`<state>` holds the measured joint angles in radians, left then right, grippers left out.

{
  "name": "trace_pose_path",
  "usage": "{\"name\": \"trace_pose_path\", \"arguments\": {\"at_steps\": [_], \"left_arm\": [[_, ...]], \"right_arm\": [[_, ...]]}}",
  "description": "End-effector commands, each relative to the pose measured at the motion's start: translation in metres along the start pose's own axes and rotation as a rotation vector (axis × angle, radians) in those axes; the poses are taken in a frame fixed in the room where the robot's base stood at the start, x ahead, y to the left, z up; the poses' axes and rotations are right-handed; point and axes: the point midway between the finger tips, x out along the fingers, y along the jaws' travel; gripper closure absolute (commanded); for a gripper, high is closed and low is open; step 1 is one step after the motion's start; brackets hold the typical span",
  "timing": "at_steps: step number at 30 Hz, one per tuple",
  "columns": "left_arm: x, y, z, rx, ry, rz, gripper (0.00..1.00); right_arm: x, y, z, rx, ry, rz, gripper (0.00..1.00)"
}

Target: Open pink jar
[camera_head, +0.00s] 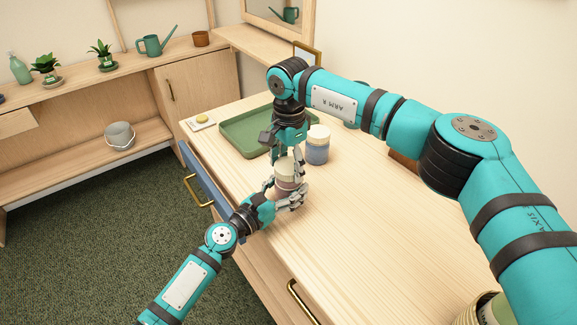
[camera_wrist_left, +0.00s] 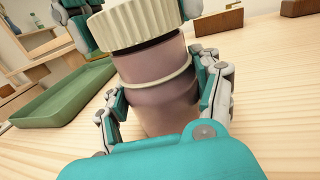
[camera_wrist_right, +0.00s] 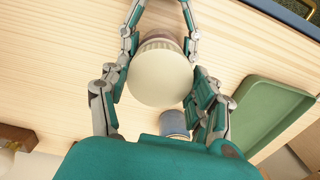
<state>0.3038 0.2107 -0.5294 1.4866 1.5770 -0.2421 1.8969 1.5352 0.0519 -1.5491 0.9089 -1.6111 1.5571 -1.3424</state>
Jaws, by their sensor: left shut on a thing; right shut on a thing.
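The pink jar (camera_head: 285,184) stands upright on the wooden counter, partly hidden by my fingers. Its dusky pink body (camera_wrist_left: 158,85) has a pale band. Its ribbed cream lid (camera_wrist_left: 135,24) sits on top, and the lid's round top shows in the right wrist view (camera_wrist_right: 160,78). My left gripper (camera_head: 284,190) is shut on the jar body from the front, one finger on each side. My right gripper (camera_head: 287,159) reaches down from above and is shut on the lid. Whether the lid is loosened cannot be told.
A blue jar with a cream lid (camera_head: 317,150) stands close behind, right of the pink jar. A blue drawer front (camera_head: 207,180) edges the counter.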

Motion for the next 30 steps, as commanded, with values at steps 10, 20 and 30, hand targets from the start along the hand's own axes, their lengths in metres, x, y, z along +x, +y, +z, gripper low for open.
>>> {"name": "trace_pose_path", "arguments": {"at_steps": [10,20,30], "left_arm": [[0.000,0.000,-0.001,0.000,0.001,0.000,1.00],[0.000,0.000,-0.001,0.000,0.001,0.000,1.00],[0.000,0.000,-0.001,0.000,0.001,0.000,0.23]], "right_arm": [[-0.002,0.000,0.000,0.000,0.000,-0.001,0.76],[-0.037,0.000,0.000,0.000,0.001,0.000,0.76],[-0.040,0.000,0.000,0.000,0.000,0.001,0.76]]}}
